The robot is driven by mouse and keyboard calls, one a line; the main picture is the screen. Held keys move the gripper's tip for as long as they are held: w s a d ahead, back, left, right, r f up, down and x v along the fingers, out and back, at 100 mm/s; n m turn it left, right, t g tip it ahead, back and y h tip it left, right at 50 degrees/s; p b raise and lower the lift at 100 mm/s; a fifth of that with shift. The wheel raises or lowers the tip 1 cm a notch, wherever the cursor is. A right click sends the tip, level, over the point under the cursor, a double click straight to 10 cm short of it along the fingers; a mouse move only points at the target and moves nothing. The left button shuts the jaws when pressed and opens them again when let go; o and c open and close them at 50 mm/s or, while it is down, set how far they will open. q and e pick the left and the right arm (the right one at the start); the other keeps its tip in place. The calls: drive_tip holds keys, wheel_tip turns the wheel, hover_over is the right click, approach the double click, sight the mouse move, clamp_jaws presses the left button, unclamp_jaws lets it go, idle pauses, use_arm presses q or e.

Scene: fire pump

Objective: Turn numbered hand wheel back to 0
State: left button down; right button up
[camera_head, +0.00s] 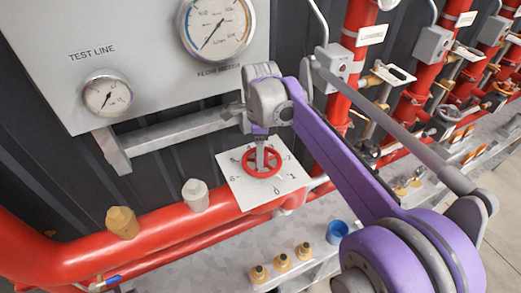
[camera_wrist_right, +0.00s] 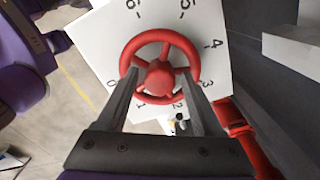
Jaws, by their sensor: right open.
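The red hand wheel (camera_head: 273,171) sits on a white square plate (camera_head: 240,192) with numbers around it, below the large gauge in the head view. In the wrist view the wheel (camera_wrist_right: 160,37) shows its round rim, spokes and hub, and the plate (camera_wrist_right: 213,18) shows 0 at left, 1 and 2 at the bottom, 3 and 4 at right. No clear pointer mark can be made out on the wheel. My right gripper (camera_head: 262,160) points down at the wheel. In the wrist view its two open fingers (camera_wrist_right: 159,76) lie on either side of the hub. My left gripper is not in view.
A grey panel with a large gauge (camera_head: 216,28) and a small test line gauge (camera_head: 107,95) stands behind. A grey bracket (camera_head: 175,133) and a thick red pipe (camera_head: 160,232) run close to the plate. A blue cup-like part (camera_head: 337,232) and brass fittings (camera_head: 282,262) are in front.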

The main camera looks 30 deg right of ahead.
drive_tip(key=n, duration=0.6)
drive_tip(key=shift+s, duration=0.1)
drive_tip(key=n, duration=0.6)
drive_tip(key=shift+s, duration=0.15)
clamp_jaws()
